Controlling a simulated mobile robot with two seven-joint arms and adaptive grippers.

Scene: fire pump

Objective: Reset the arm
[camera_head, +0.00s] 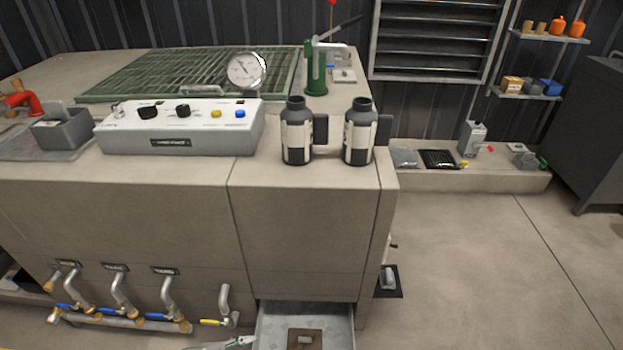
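No fingertips show, and I see nothing held. The task names no object other than the arm.
A grey-beige bench (110,210) carries a white control box (185,128), a pressure gauge (247,71), a green hand pump (316,75) and two dark bottles (297,135) (360,135). Pipes with valves (122,295) line its front. Floor (490,270) at right is clear.

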